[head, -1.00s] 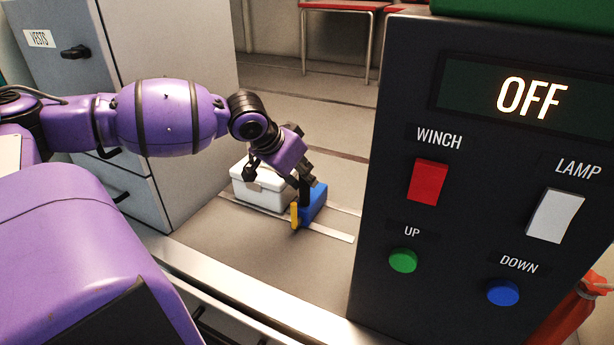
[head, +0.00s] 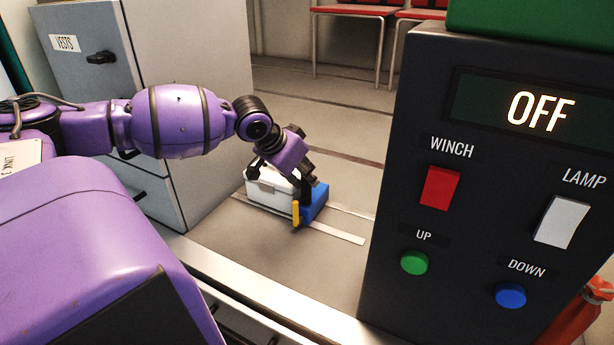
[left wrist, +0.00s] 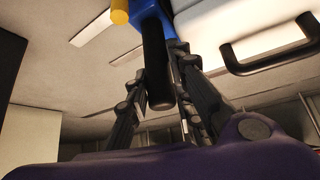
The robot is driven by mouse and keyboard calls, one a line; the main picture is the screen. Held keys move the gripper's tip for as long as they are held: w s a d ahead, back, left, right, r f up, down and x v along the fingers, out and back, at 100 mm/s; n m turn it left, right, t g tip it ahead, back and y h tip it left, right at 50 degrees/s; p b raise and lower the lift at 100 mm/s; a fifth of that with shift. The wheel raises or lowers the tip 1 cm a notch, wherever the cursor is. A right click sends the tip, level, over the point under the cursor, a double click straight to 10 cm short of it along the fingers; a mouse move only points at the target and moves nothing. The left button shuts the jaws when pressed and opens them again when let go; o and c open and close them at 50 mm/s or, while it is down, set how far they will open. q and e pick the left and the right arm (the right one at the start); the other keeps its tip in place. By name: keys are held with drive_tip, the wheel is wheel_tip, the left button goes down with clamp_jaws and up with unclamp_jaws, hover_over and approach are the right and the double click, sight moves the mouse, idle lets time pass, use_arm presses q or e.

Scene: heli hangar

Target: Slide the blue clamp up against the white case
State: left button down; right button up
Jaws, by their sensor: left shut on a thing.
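The white case (head: 262,193) sits on the grey bench top between the cabinet and the dark panel in the head view. The blue clamp (head: 317,203), with a yellow end (head: 296,213) and a black handle, is at the case's right side, very close to it. I cannot tell whether they touch. My left gripper (head: 301,180) reaches down from the left and is shut on the clamp. In the left wrist view the clamp's black handle (left wrist: 157,65) is between the fingers, and part of the white case (left wrist: 262,22) with a black handle shows at right. My right gripper is out of view.
A dark control panel (head: 470,250) with switches and buttons stands close on the right. A grey cabinet (head: 195,120) labelled VESTS stands on the left. White strips (head: 335,232) mark the surface around the case. Red chairs (head: 362,12) are at the back.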

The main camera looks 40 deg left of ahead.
sight(288, 182)
use_arm(q)
drive_tip(key=shift+s+a+f, duration=0.1)
drive_tip(key=shift+s+a, duration=0.1)
drive_tip(key=shift+a, duration=0.65)
drive_tip(key=shift+s+a+r, duration=0.1)
drive_tip(key=shift+s+a, duration=0.15)
drive_tip(key=shift+a, duration=0.6)
drive_tip(key=shift+s+a+f, duration=0.1)
drive_tip(key=shift+s+a, duration=0.1)
drive_tip(key=shift+a, duration=0.65)
drive_tip(key=c, duration=1.4)
unclamp_jaws()
drive_tip(key=shift+o, duration=0.2)
drive_tip(key=shift+a, duration=0.1)
drive_tip(key=shift+v, duration=1)
drive_tip(key=v, duration=0.7)
